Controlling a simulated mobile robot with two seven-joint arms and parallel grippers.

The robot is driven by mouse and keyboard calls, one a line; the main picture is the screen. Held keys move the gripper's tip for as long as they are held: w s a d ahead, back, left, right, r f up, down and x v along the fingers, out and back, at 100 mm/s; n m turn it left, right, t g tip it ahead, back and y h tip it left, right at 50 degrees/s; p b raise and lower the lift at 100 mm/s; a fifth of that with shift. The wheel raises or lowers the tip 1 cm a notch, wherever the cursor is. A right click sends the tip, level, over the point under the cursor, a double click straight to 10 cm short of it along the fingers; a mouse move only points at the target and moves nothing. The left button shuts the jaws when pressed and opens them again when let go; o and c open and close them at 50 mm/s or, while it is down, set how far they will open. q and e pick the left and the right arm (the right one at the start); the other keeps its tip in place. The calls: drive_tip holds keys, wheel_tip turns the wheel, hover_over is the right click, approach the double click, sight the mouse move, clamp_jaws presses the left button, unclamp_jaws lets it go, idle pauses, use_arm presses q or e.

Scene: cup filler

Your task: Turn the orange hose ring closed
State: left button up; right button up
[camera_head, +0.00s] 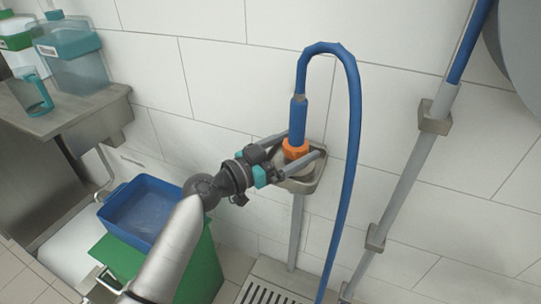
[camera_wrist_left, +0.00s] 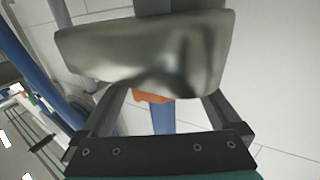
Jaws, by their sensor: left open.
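The orange hose ring (camera_head: 295,148) sits at the lower end of the upright blue hose (camera_head: 350,150), just above a grey metal holder (camera_head: 303,184) on the wall. My left gripper (camera_head: 304,146) is open, with one finger on each side of the ring; I cannot tell whether they touch it. In the left wrist view, the gripper (camera_wrist_left: 160,100) has its fingers spread, and a part of the orange ring (camera_wrist_left: 152,97) shows between them. The metal holder (camera_wrist_left: 140,50) hides most of the ring there. My right gripper is not in view.
A grey pipe (camera_head: 405,185) runs up the wall on the right. A blue bin (camera_head: 112,214) and a green container (camera_head: 203,268) stand at lower left. A metal shelf (camera_head: 62,118) with bottles and a clear jug (camera_head: 35,95) is at upper left. A floor drain (camera_head: 262,293) lies below.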

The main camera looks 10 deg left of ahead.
use_arm(q)
drive_tip(key=v, duration=1.4)
drive_tip(key=shift+s+a, duration=0.25)
